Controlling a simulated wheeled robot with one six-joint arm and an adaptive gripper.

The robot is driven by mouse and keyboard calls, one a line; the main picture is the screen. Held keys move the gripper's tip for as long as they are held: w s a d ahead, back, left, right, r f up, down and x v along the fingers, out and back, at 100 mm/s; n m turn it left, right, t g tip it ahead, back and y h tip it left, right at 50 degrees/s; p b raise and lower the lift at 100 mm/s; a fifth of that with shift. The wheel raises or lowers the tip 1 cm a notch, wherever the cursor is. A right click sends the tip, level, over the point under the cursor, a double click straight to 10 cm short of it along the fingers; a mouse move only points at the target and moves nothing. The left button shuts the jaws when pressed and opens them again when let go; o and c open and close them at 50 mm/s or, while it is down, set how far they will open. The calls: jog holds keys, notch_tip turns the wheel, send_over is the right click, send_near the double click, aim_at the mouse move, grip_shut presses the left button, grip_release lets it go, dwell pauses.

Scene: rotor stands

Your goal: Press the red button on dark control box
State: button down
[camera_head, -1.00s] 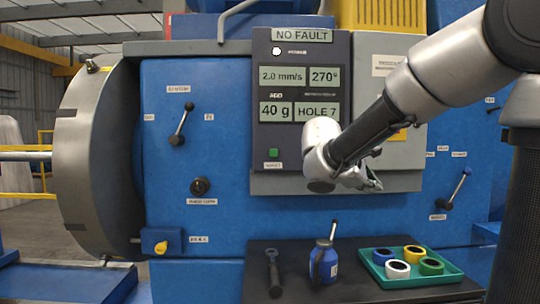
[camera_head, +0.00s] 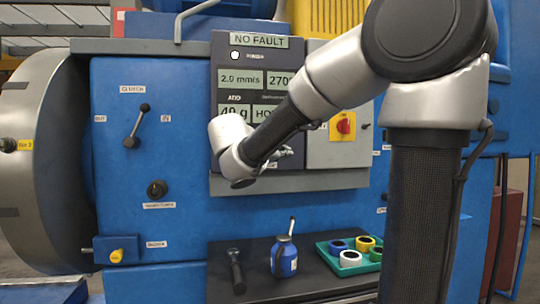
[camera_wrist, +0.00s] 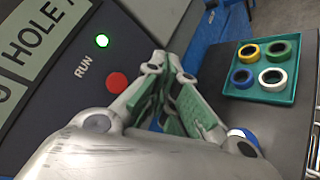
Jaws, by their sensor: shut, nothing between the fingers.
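The dark control box (camera_head: 228,60) is a tall panel with pale displays on the blue machine's front. In the wrist view, its round red button (camera_wrist: 117,82) sits below a lit green button (camera_wrist: 101,40) and beside the label RUN. In the head view, my wrist hides the red button. My gripper (camera_head: 285,153) is in front of the panel's lower right part, pointing right. In the wrist view, its fingers (camera_wrist: 165,62) are shut and empty. They appear to the right of the red button; I cannot tell how far they are from the panel.
A grey box with a red knob (camera_head: 344,126) on a yellow plate stands right of the panel. Below, a black shelf (camera_head: 222,291) holds a dark tool (camera_head: 236,270), a blue bottle (camera_head: 285,261) and a green tray (camera_head: 346,271) of several rings. A lever (camera_head: 136,126) sticks out at left.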

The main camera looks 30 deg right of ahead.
jog(key=w+d, duration=0.2)
jog(key=w, duration=0.6)
jog(key=shift+d, duration=0.2)
dwell(1.2)
jog(key=shift+w+d, duration=0.1)
jog(key=shift+w, duration=0.3)
jog(key=shift+w+d, duration=0.1)
jog(key=shift+w, duration=0.25)
dwell(0.5)
jog(key=shift+s, duration=0.15)
dwell(0.3)
jog(key=shift+s+a, duration=0.2)
jog(key=shift+s, duration=0.4)
jog(key=shift+s+a, duration=0.25)
jog(key=shift+s, duration=0.55)
jog(key=shift+s+a, duration=0.2)
jog(key=shift+s, duration=0.65)
jog(key=shift+s+a, duration=0.25)
jog(key=shift+s, duration=0.55)
